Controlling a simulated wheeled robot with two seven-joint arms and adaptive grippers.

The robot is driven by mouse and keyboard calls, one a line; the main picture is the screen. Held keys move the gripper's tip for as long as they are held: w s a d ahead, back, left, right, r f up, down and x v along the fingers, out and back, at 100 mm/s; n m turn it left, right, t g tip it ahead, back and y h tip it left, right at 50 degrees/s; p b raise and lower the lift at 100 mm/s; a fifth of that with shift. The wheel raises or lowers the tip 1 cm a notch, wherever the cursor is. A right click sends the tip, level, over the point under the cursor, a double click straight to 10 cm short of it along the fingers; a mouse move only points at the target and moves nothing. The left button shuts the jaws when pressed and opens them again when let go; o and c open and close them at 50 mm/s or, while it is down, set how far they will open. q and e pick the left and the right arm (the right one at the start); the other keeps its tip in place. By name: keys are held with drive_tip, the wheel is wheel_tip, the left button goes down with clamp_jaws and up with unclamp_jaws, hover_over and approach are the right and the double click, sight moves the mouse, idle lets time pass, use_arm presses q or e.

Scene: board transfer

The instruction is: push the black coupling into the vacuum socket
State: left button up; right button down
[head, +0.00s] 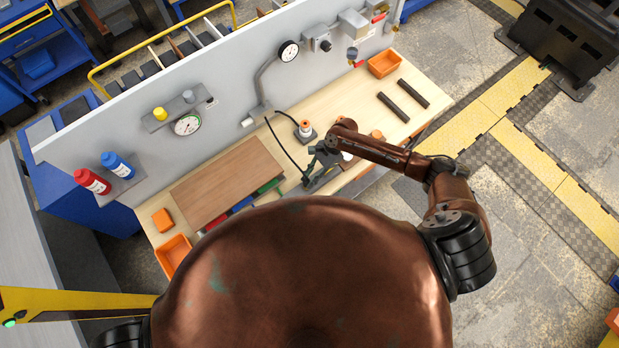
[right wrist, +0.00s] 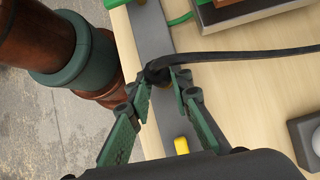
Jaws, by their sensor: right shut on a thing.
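My right gripper (head: 319,155) is over the front part of the workbench, near its middle. In the right wrist view my right gripper (right wrist: 166,82) is shut on the black coupling (right wrist: 157,73) at the end of a black hose (right wrist: 240,57). The coupling is above or at a grey strip (right wrist: 150,32) along the bench edge; I cannot tell if it touches. The fingers partly hide it. I cannot make out the vacuum socket clearly. The hose (head: 283,149) also shows in the head view, left of the gripper. My left gripper is not in view.
A brown board (head: 228,180) lies left of the gripper on coloured supports. A small base with an orange and white knob (head: 305,128) stands just behind. Two black bars (head: 403,101) and an orange bin (head: 384,64) are at the right. A yellow piece (right wrist: 181,145) is near the fingers.

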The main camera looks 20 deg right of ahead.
drive_tip(key=shift+f, duration=0.2)
drive_tip(key=c, duration=1.7)
unclamp_jaws()
drive_tip(key=shift+o, duration=0.2)
drive_tip(key=v, duration=1.2)
